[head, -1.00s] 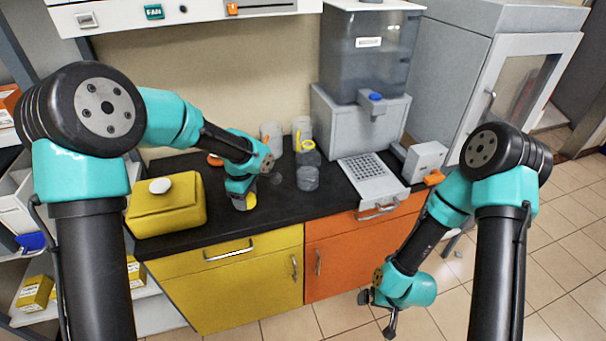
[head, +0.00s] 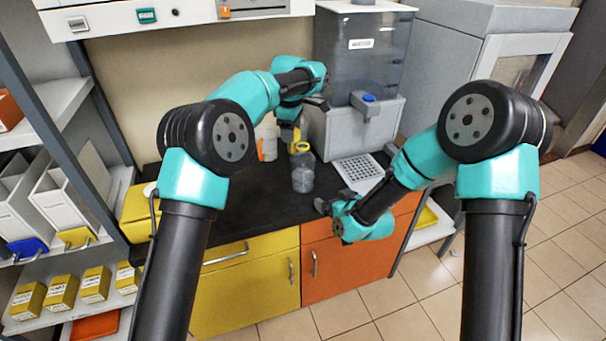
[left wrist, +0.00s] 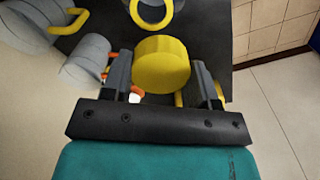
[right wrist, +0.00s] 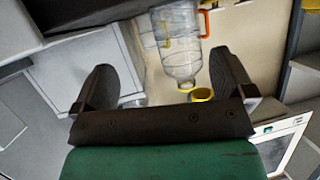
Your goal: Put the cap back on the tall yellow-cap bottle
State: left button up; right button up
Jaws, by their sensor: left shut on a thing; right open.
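The tall clear bottle (head: 303,178) stands upright on the black counter, with a yellow ring (head: 300,147) at its open neck. In the left wrist view the neck ring (left wrist: 152,24) lies just beyond the cap. My right gripper (head: 333,203) is open and empty near the counter's front edge, right of the bottle. The right wrist view shows the bottle (right wrist: 180,50) upside down, with the cap (right wrist: 202,94) near its neck.
Pale containers with orange (left wrist: 88,58) and yellow (left wrist: 30,25) handles stand behind the bottle. A grey dispenser (head: 362,125) with a drip tray (head: 358,168) stands to its right. A yellow box (head: 138,215) is at the counter's left; bare counter lies between.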

pick_arm(q)
jog(key=d+r, duration=0.3)
jog(key=shift+w+d, duration=0.25)
jog(key=shift+w, duration=0.05)
pick_arm(e)
jog(key=n+t+y, duration=0.1)
jog(key=t+y, duration=0.1)
send_near(304, 164)
jog(key=w+f, duration=0.1)
jog(key=f, duration=0.1)
jog(key=shift+w+d+r, duration=0.1)
jog(key=shift+d+r, duration=0.15)
jog(key=shift+d, duration=0.15)
jog(key=shift+w, duration=0.1)
jog(key=shift+h, duration=0.3)
jog(key=x, duration=1.2)
jog(key=shift+f, duration=0.2)
jog(key=shift+c, duration=0.2)
jog(key=c, duration=1)
pick_arm(q)
jog(key=shift+f, duration=2.5)
pick_arm(e)
jog(key=shift+o, duration=0.2)
pick_arm(q)
jog(key=shift+f, duration=0.1)
jog(key=shift+f, duration=0.8)
